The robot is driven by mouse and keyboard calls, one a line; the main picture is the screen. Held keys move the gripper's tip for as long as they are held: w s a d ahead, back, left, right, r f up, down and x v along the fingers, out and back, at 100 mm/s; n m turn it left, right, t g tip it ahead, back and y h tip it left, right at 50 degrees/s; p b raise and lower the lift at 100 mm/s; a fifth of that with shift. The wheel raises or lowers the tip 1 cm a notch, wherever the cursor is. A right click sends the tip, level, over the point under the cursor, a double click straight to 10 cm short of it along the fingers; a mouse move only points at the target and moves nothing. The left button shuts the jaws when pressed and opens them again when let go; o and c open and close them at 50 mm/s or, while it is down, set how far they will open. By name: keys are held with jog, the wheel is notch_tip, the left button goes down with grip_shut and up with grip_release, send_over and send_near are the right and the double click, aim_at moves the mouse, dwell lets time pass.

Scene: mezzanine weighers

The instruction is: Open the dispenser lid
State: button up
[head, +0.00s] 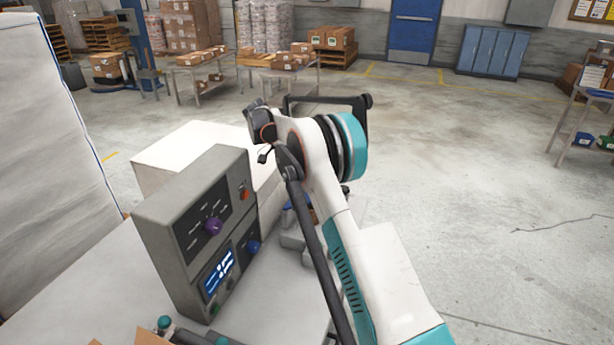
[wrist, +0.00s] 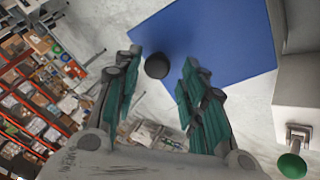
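My gripper (wrist: 162,58) is open in the wrist view, its two grey and green fingers spread apart. A dark round knob-like piece (wrist: 157,67) shows between the fingertips, against a flat blue surface (wrist: 225,40). I cannot tell whether they touch or whether this is the dispenser lid. In the head view a grey control unit (head: 195,235) stands on a pale bench, with a white box (head: 190,150) behind it. My arm hides much of what lies to the right of the unit, and my fingers cannot be made out there.
In the wrist view a grey block with a green knob (wrist: 292,165) is at the right. Carton tables (head: 280,72) stand far behind. The floor (head: 480,170) to the right is clear.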

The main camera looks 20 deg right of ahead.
dwell(0.3)
notch_tip(320, 180, up, 10)
dwell(0.5)
dwell(0.4)
